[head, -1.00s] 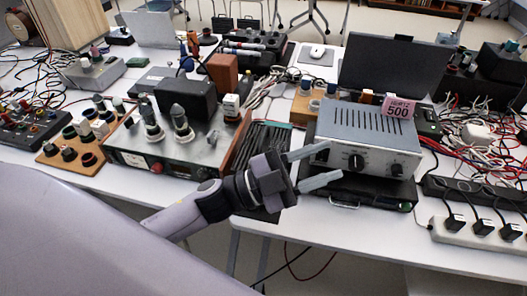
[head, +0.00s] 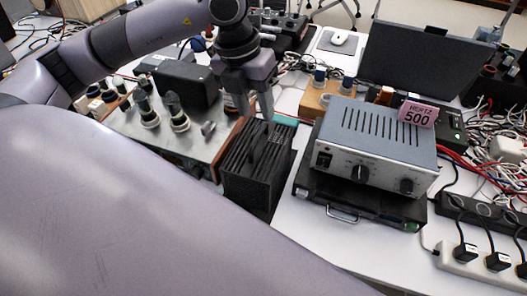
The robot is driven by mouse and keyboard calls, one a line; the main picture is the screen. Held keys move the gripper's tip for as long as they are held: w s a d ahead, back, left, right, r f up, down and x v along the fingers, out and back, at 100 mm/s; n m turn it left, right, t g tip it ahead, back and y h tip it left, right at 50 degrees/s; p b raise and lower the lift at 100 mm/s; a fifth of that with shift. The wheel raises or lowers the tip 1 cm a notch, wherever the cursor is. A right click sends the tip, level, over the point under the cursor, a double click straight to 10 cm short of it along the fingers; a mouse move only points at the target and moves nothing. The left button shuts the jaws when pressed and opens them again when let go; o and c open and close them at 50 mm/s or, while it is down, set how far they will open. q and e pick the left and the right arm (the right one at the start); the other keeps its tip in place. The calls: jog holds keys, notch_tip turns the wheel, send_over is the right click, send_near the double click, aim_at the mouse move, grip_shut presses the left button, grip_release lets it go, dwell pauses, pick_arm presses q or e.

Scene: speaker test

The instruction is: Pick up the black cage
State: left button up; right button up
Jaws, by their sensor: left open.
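The black cage (head: 249,184) is a dark slatted box standing on the white table, between the tube amplifier on its left and the grey-blue device on its right. My left gripper (head: 254,116) comes down from above with its fingers pointing downward. It is open, with its fingertips at or just above the cage's far top edge. I cannot tell whether they touch the cage. My arm covers much of the left and front of the view. My right gripper is not in view.
The grey-blue device (head: 377,138) with a pink "Hertz 500" tag (head: 417,113) sits on a black case (head: 352,207) close right of the cage. The tube amplifier (head: 185,148) stands close left. A laptop (head: 415,58), power strips (head: 470,254) and loose cables lie behind and right.

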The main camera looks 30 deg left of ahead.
aim_at(258, 135)
pick_arm(q)
jog(key=f, duration=0.4)
jog(key=f+p, duration=0.1)
jog(key=f, duration=0.1)
jog(key=shift+w+f, duration=0.25)
jog(key=shift+f, duration=0.15)
grip_shut()
dwell(1.1)
